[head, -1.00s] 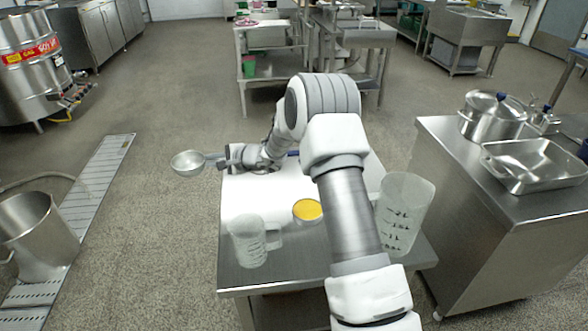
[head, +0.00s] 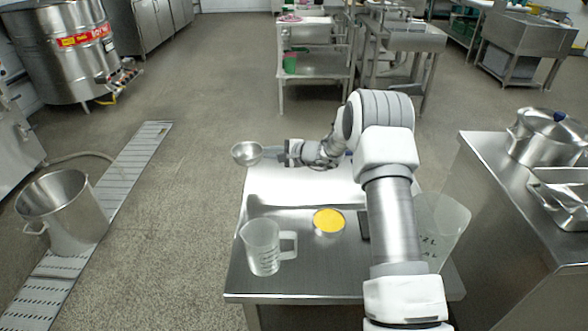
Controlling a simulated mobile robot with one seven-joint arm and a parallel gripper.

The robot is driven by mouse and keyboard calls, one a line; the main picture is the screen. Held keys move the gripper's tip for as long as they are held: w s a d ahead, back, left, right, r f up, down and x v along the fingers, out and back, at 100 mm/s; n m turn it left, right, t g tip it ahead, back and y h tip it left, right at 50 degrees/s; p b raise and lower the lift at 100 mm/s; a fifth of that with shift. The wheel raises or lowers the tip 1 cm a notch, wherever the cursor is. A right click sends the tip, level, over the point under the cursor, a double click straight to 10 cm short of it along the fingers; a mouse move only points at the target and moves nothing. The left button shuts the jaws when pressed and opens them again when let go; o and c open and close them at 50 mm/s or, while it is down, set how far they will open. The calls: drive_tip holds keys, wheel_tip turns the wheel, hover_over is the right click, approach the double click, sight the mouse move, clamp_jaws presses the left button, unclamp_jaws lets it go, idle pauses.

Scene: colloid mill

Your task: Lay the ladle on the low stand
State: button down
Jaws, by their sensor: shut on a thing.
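The ladle has a round steel bowl (head: 247,153) in the head view, at the far left corner of the low steel table (head: 240,262). My gripper (head: 286,153) is shut on its handle just right of the bowl. The bowl appears raised; its exact height above the top is hard to judge. A bit of blue, perhaps the handle's end, shows behind my wrist. The table seems to be the low stand, but I cannot be sure. My arm hides part of its right side.
On the table stand a clear jug (head: 262,247), a tin with yellow contents (head: 328,222) and a large clear measuring jug (head: 441,228) partly behind my arm. The table's far left part is bare. A steel counter (head: 490,220) stands right, a steel pot (head: 65,212) left.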

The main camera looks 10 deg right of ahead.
drive_tip(key=d+f, duration=0.1)
drive_tip(key=d, duration=0.1)
drive_tip(key=w+d+f, duration=0.1)
drive_tip(key=d, duration=0.1)
drive_tip(key=w+d+f+b, duration=0.1)
drive_tip(key=shift+w+d+f, duration=0.1)
drive_tip(key=shift+d+f, duration=0.25)
drive_tip(key=shift+d, duration=0.05)
wheel_tip(320, 180, down, 4)
drive_tip(key=shift+f+b, duration=0.1)
drive_tip(key=shift+b, duration=0.6)
drive_tip(key=c, duration=0.9)
unclamp_jaws()
